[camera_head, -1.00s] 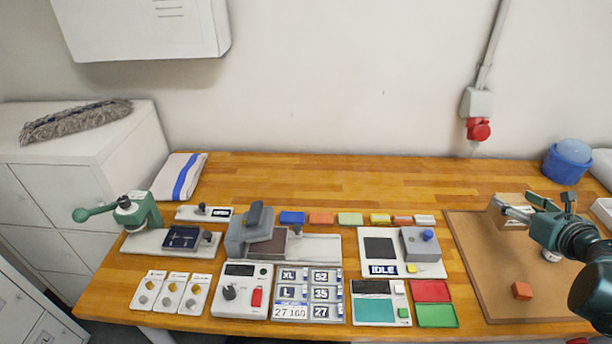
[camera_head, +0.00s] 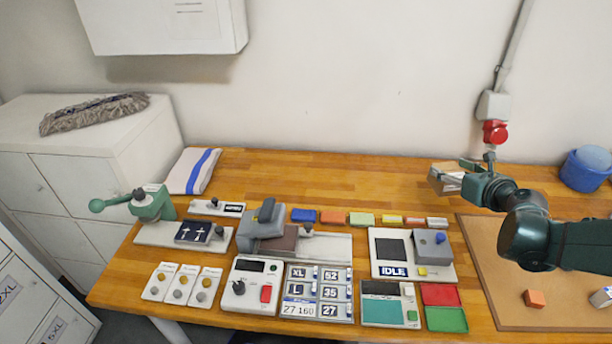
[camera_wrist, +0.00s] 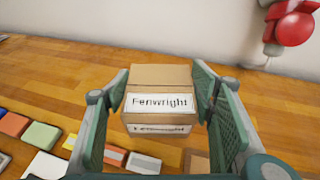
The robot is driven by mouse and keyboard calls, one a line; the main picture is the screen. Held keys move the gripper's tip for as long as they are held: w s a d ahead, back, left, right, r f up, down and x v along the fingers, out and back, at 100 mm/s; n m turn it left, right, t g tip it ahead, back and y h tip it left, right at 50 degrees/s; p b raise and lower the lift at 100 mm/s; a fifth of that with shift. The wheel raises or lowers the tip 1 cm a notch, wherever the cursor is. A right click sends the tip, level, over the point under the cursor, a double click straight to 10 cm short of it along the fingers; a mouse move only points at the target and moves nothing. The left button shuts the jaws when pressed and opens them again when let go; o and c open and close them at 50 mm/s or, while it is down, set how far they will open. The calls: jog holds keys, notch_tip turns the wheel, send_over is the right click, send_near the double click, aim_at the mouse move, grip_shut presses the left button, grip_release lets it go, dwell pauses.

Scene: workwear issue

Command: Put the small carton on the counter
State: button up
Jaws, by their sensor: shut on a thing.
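The small carton (camera_wrist: 160,80) is brown cardboard with a white label reading "Fenwright". My gripper (camera_wrist: 162,95) is shut on it, one finger at each side, in the wrist view. In the head view the carton (camera_head: 441,180) shows at the end of my gripper (camera_head: 458,178), near the back right part of the wooden counter (camera_head: 330,170). It appears to be above the counter's surface; I cannot tell the exact gap. My fingers partly hide its sides.
A row of coloured blocks (camera_head: 362,219) lies left of the carton. The brown mat (camera_head: 505,265) holds an orange cube (camera_head: 534,298). A grey device marked IDLE (camera_head: 430,238) stands in front. A red wall socket (camera_head: 495,132) is behind. The counter's back strip is largely bare.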

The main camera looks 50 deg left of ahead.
jog(key=s+a+n+g, duration=0.1)
jog(key=s+a, duration=0.3)
jog(key=a, duration=0.5)
jog(key=s+a+n+g+y, duration=0.1)
jog(key=s+a, duration=0.2)
jog(key=a, duration=0.7)
jog(key=shift+s+a, duration=0.15)
jog(key=shift+s, duration=0.25)
jog(key=shift+f, duration=0.1)
jog(key=shift+f+b, duration=0.6)
jog(key=shift+f, duration=2.4)
jog(key=shift+f+b, duration=0.4)
jog(key=shift+f, duration=1.5)
jog(key=shift+f, duration=0.15)
jog(key=o, duration=1)
